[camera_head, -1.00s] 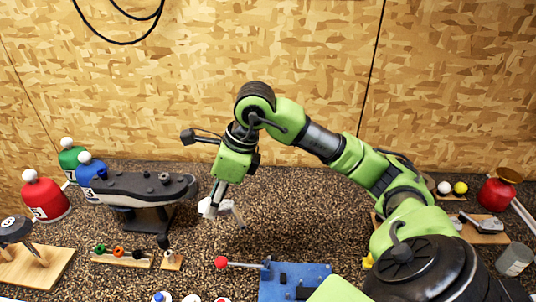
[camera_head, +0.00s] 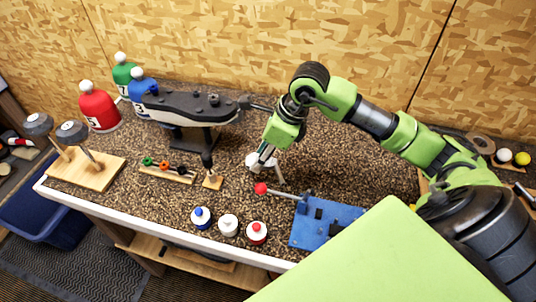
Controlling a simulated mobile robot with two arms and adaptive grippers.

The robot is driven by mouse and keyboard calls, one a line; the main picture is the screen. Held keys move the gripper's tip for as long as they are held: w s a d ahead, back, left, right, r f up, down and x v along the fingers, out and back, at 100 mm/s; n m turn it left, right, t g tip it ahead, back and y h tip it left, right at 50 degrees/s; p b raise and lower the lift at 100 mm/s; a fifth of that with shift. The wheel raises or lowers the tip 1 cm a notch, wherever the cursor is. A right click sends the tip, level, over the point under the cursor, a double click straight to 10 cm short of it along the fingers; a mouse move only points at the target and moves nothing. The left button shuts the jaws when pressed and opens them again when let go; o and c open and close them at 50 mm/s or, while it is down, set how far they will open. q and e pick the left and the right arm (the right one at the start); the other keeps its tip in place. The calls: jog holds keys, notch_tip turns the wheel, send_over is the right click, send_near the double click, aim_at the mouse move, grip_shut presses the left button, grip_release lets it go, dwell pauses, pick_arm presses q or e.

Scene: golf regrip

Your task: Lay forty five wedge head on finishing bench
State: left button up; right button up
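Two dark, rounded club heads (camera_head: 72,132) stand on short shafts in a pale wooden block (camera_head: 92,168) at the left end of the bench. No marking is readable, so I cannot tell which is the forty five wedge head. The bench (camera_head: 335,185) has a speckled brown top with a pale front edge. My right gripper (camera_head: 267,168) is low over the middle of the bench, behind the red-knobbed lever and well to the right of the club heads. Its fingers are small and partly hidden; I cannot tell whether they are open. My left gripper is not in view.
A dark clamp stand (camera_head: 190,105) stands at the back. Red (camera_head: 98,107), blue and green bottles are left of it. A small rack (camera_head: 166,174), three capped bottles (camera_head: 228,226) and a blue fixture (camera_head: 325,224) line the front. A dark blue bin (camera_head: 45,210) is left below.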

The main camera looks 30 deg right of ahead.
aim_at(262, 177)
notch_tip(262, 177, down, 5)
jog(key=shift+f+p, duration=0.2)
jog(key=shift+p, duration=0.5)
jog(key=shift+f, duration=0.1)
jog(key=o, duration=1.1)
jog(key=b+v, duration=0.3)
jog(key=v, duration=0.8)
jog(key=shift+s+d+r, duration=0.1)
jog(key=shift+s+r, duration=0.05)
jog(key=shift+r, duration=0.35)
